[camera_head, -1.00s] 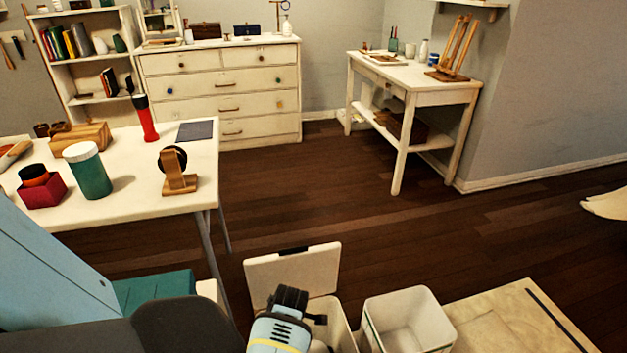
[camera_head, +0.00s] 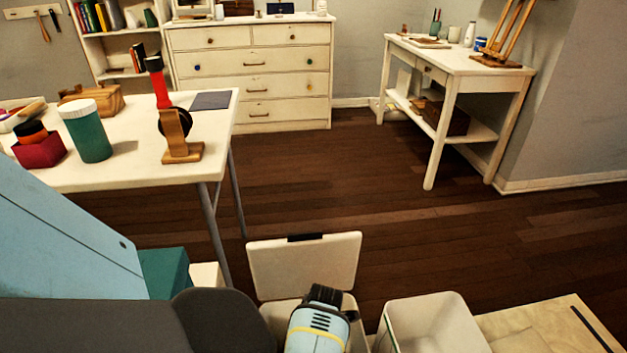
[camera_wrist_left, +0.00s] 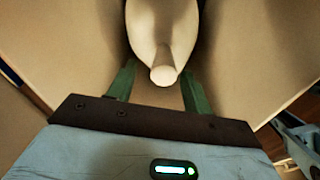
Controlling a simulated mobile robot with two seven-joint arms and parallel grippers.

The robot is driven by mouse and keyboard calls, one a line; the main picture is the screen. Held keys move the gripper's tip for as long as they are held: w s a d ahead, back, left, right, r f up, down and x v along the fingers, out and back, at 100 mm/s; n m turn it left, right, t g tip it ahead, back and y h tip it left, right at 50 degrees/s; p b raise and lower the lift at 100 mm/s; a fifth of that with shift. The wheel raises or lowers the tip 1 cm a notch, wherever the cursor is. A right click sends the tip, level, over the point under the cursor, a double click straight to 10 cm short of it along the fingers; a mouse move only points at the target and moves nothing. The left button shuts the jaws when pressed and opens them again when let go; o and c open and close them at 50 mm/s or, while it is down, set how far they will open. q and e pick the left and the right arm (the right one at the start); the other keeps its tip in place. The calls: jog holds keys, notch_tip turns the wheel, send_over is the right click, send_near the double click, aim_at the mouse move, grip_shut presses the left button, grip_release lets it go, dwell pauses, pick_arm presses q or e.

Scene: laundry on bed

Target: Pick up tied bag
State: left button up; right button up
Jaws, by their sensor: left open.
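The tied bag (camera_wrist_left: 165,30) is pale, with a rounded body and a narrow tied neck that points toward my left gripper (camera_wrist_left: 160,82) in the left wrist view. The two green fingers are open, one on each side of the neck. I cannot tell whether they touch it. Pale walls around the bag show it is inside a bin. In the head view my left wrist reaches down over the white bin (camera_head: 354,325) with its lid (camera_head: 305,266) raised, and hides the fingers and bag. My right gripper is not in view.
A second open white bin (camera_head: 432,325) stands to the right, beside a pale flat surface (camera_head: 530,325). A white table (camera_head: 120,172) with a green jar (camera_head: 87,132) and a wooden stand (camera_head: 178,140) is at left. Dark floor (camera_head: 330,190) is clear beyond the bins.

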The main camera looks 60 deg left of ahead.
pick_arm(q)
jog(key=shift+s+f, duration=0.1)
jog(key=shift+f, duration=0.4)
jog(key=f, duration=0.1)
jog(key=f+b, duration=0.2)
jog(key=shift+s+d+f, duration=0.15)
jog(key=shift+s+f, duration=0.1)
jog(key=shift+f, duration=0.4)
jog(key=shift+r, duration=0.1)
jog(key=c, duration=1)
grip_shut()
